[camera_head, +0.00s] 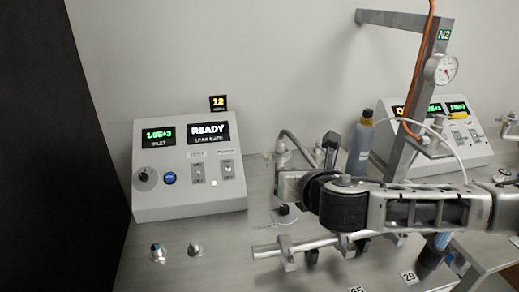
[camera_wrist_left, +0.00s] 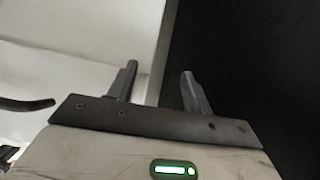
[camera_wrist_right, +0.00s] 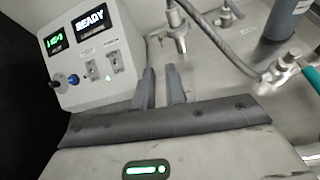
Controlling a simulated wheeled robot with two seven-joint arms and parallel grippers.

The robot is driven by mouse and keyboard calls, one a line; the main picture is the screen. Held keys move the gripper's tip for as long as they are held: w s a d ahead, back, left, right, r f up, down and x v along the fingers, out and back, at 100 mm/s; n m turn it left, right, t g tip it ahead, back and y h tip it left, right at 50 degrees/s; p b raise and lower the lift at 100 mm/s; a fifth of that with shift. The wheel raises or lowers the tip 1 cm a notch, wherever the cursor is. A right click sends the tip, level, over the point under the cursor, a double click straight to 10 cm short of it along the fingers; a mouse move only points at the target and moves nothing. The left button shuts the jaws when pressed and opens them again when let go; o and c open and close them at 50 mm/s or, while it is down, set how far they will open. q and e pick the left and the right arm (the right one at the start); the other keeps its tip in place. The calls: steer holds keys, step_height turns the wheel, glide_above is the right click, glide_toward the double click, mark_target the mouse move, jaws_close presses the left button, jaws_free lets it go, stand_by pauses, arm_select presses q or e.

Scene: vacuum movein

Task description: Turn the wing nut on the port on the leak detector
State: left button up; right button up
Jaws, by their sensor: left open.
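The leak detector (camera_head: 190,168) is a pale sloped box at the left of the bench, with screens reading READY and an inlet value. It also shows in the right wrist view (camera_wrist_right: 85,65). A metal fitting with a hose (camera_head: 281,150) stands right of it, and a similar fitting (camera_wrist_right: 180,42) shows beyond my right fingers. I cannot make out a wing nut. My right gripper (camera_wrist_right: 161,67) is by the detector's right side, fingers close together with a narrow gap; I cannot tell whether they hold anything. My left gripper (camera_wrist_left: 160,70) has its fingers apart and empty, near a pale surface and a dark panel.
A grey post labelled N2 (camera_head: 425,75) carries a gauge (camera_head: 441,69). A bottle (camera_head: 361,145) and a second instrument (camera_head: 455,140) stand behind my right arm. A black panel (camera_head: 60,150) bounds the left.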

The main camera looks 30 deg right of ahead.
mark_target(267, 161)
steer(key=p+x, duration=0.1)
steer(key=x, duration=1.5)
steer(key=shift+r, duration=0.15)
arm_select(q)
steer(key=shift+s+a+f, duration=0.1)
steer(key=shift+s, duration=0.4)
arm_select(e)
jaws_close()
steer(key=shift+d, duration=0.1)
